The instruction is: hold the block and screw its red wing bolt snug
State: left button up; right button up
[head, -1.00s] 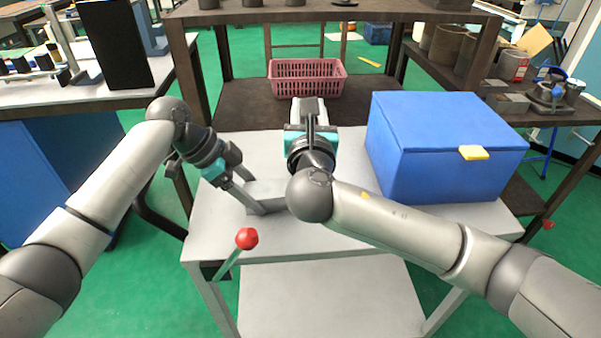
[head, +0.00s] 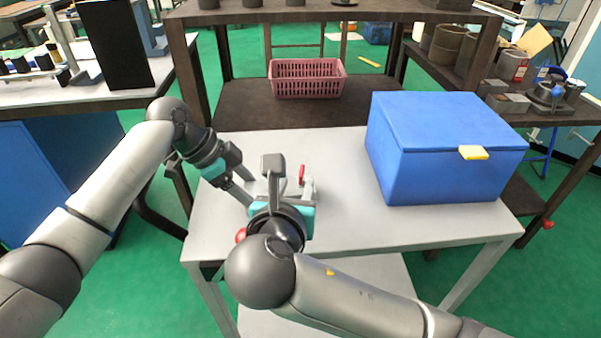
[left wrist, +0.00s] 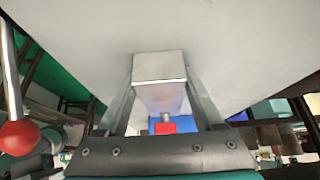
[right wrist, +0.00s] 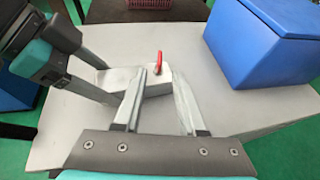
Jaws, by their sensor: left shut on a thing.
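The grey block (left wrist: 160,68) is between the two fingers of my left gripper (head: 250,190), which is shut on it. The block also shows in the right wrist view (right wrist: 112,77), at the white tabletop. The red wing bolt (right wrist: 158,62) is at the block's right end in that view; it also shows in the left wrist view (left wrist: 163,128) and in the head view (head: 301,172). My right gripper (right wrist: 160,82) is open, its fingers apart on the near side of the bolt. In the head view the right gripper hides much of the block.
A blue box (head: 440,150) with a yellow latch stands on the right of the table (head: 350,225). A red ball-ended lever (left wrist: 18,137) is at the table's near left. A pink basket (head: 307,80) stands behind. The table between gripper and box is clear.

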aim_at(301, 173)
jog(key=x, duration=0.7)
jog(key=shift+w, duration=0.1)
grip_shut()
dwell(0.5)
